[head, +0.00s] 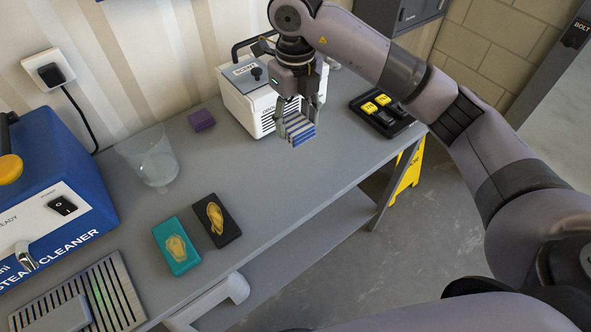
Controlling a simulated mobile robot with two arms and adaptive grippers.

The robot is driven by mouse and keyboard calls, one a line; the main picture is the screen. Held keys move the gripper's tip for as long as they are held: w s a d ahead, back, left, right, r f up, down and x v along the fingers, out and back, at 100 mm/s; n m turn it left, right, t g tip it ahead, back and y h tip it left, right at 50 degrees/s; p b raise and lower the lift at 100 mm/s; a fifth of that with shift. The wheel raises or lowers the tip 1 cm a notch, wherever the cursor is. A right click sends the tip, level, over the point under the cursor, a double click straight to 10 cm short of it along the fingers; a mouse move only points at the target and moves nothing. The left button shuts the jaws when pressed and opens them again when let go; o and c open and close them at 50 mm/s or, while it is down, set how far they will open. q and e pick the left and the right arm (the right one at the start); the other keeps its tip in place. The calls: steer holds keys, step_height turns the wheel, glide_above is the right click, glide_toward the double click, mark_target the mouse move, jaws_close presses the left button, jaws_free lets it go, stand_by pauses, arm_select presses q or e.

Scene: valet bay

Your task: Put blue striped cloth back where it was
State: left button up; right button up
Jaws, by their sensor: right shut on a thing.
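The blue striped cloth (299,129) is a small folded block with blue and white stripes. My right gripper (299,112) points down and is shut on it. It holds the cloth in front of the white machine at the back of the bench; I cannot tell whether the cloth touches the bench (270,185). My left gripper is not in view.
The white machine (248,92) stands behind the cloth. A black tray (381,113) with yellow and dark pieces lies right. A purple block (201,120), clear cup (157,163), teal block (176,245), black block (217,229) and blue steam cleaner (50,150) stand left.

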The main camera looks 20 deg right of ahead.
step_height(320, 180, down, 16)
steer(key=p, duration=0.4)
steer(key=shift+f, duration=0.4)
steer(key=shift+f, duration=0.1)
steer(key=shift+f, duration=0.15)
steer(key=o, duration=1.1)
